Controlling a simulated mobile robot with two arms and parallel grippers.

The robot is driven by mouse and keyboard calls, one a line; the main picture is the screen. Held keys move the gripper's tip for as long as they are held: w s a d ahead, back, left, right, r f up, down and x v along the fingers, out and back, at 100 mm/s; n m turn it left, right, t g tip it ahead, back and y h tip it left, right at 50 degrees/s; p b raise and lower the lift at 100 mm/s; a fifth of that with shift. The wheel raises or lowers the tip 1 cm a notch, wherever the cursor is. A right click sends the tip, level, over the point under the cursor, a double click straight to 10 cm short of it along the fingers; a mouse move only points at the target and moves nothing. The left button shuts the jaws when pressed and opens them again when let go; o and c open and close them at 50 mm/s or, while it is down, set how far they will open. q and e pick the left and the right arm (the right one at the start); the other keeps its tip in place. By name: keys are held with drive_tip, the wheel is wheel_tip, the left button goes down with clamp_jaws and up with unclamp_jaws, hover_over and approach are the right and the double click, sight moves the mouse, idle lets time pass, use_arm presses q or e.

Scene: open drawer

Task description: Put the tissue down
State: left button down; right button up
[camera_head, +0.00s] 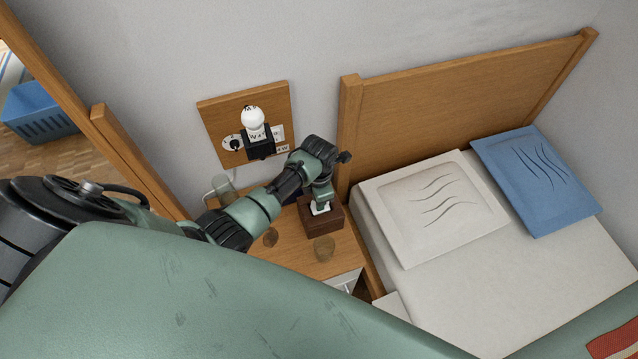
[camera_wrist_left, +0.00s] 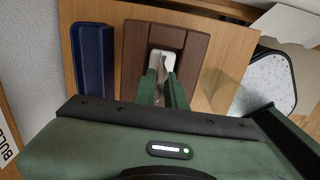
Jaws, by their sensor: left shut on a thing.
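My left gripper (camera_head: 322,196) points down over a brown tissue box (camera_head: 322,222) on the wooden nightstand (camera_head: 296,254). A white tissue (camera_head: 319,209) shows between its fingers and the box top. I cannot tell whether the tissue still reaches into the opening. My right gripper is not in view.
A dark blue object (camera_wrist_left: 92,65) lies beside the box. An open drawer (camera_head: 346,283) is below. The bed (camera_head: 450,285) is to the right.

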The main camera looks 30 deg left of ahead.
use_arm(q)
drive_tip(key=shift+f, duration=0.1)
drive_tip(key=c, duration=1.5)
unclamp_jaws()
drive_tip(key=shift+f, duration=0.1)
drive_tip(key=shift+r+p, duration=0.55)
drive_tip(key=shift+r, duration=0.05)
wheel_tip(320, 180, up, 11)
drive_tip(key=p, duration=1.2)
drive_tip(key=shift+r, duration=0.15)
